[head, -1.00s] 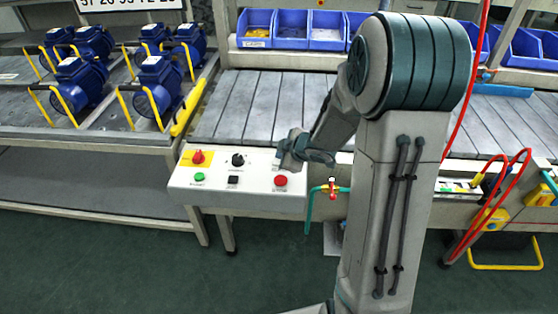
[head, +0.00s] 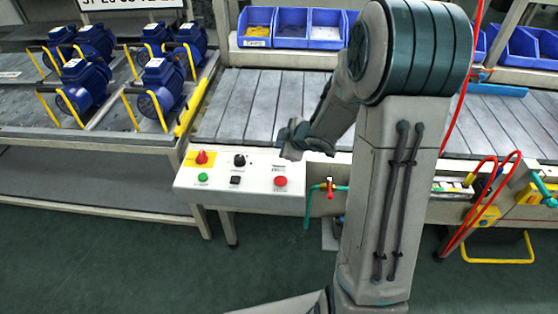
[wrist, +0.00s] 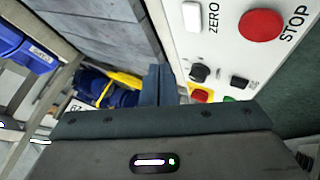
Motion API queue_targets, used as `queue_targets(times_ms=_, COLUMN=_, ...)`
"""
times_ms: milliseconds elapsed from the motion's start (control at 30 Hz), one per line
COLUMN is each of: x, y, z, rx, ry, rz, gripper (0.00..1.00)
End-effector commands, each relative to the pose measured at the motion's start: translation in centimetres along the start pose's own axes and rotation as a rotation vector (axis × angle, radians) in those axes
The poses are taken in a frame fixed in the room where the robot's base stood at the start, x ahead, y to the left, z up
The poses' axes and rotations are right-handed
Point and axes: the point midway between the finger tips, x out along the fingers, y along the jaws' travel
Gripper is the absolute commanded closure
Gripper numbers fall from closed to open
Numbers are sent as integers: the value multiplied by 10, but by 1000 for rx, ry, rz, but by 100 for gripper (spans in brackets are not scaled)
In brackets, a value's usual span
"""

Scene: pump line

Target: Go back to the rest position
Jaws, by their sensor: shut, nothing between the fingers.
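My gripper (head: 290,136) is at the end of my bent arm, above the back edge of the white control panel (head: 240,204). It looks empty, with its fingers together. In the wrist view the closed fingers (wrist: 159,84) point past the panel, which lies to their right. The panel carries a red stop button (head: 280,181), a black knob (head: 239,160), a green button (head: 203,177), a black switch (head: 235,180) and a red knob on a yellow plate (head: 201,157). In the wrist view the stop button (wrist: 261,25) and a white zero button (wrist: 192,17) show close by.
Blue pumps (head: 86,85) with yellow handles stand on the rack at left. Blue bins (head: 292,28) line a shelf behind the slatted conveyor (head: 265,105). Red hoses (head: 490,190) and a teal pipe with a red valve (head: 330,190) are at right. The floor in front is clear.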

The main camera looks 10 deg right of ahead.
Motion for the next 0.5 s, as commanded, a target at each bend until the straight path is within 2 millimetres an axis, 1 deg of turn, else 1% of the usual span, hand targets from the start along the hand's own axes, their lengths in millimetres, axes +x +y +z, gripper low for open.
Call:
queue_targets(times_ms=433, x=0, y=0, z=0, rx=0, ry=0, rz=0, gripper=100)
queue_targets(times_ms=500, x=-4, y=3, z=0, rx=8, ry=-14, rz=11, gripper=100)
